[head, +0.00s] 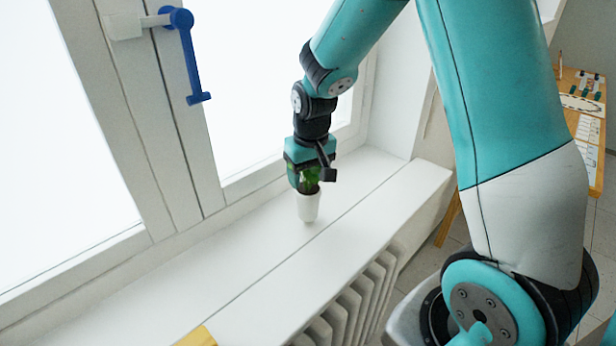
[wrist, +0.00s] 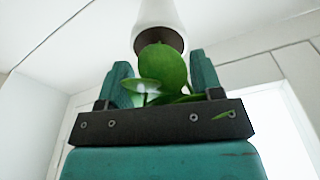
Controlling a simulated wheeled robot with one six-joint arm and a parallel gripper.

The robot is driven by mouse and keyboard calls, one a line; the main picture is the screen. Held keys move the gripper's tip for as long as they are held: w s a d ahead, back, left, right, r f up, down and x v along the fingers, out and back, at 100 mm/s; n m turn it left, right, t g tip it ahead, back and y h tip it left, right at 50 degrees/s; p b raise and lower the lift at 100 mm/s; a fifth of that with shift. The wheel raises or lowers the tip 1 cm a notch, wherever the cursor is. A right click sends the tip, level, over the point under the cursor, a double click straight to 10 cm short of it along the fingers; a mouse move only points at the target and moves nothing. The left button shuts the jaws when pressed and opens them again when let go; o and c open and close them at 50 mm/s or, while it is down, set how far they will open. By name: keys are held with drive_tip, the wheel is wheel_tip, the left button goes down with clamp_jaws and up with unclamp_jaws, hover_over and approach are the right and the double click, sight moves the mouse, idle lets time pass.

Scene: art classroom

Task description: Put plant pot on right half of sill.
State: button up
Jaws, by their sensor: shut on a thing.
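The plant pot (head: 308,207) is a small white pot with green leaves. It is upright at the right part of the white window sill (head: 235,255); I cannot tell whether its base touches the sill. My gripper (head: 308,184) points down and is shut on the plant pot from above, around the leaves. In the wrist view the white pot (wrist: 156,14) shows beyond the green leaves (wrist: 162,68), which lie between the two teal fingers of my gripper (wrist: 165,85). The fingertips' contact is partly hidden by leaves.
A window with a blue handle (head: 190,60) stands behind the sill. A white radiator (head: 350,305) is below its front edge. A yellow object (head: 197,337) lies at the near front edge. A wooden table (head: 585,120) with art things is at the right.

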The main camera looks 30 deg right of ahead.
drive_tip(key=shift+f, duration=0.75)
drive_tip(key=o, duration=1.4)
drive_tip(key=shift+f, duration=0.15)
drive_tip(key=r, duration=0.4)
drive_tip(key=s+r+b, duration=0.1)
drive_tip(key=r, duration=0.7)
drive_tip(key=shift+s+a, duration=0.3)
drive_tip(key=shift+s, duration=0.05)
drive_tip(key=s+a+n+y, duration=0.1)
drive_tip(key=s+a+n, duration=0.1)
drive_tip(key=s+a, duration=0.3)
drive_tip(key=s+a+r+n+g+y, duration=0.1)
drive_tip(key=s+a+n+y, duration=0.1)
drive_tip(key=s+a, duration=0.4)
drive_tip(key=s+a+r+n+y, duration=0.1)
drive_tip(key=s+a+n, duration=0.3)
drive_tip(key=s, duration=0.6)
drive_tip(key=shift+s+a+r, duration=0.1)
drive_tip(key=shift+s+a, duration=0.15)
drive_tip(key=shift+a, duration=0.7)
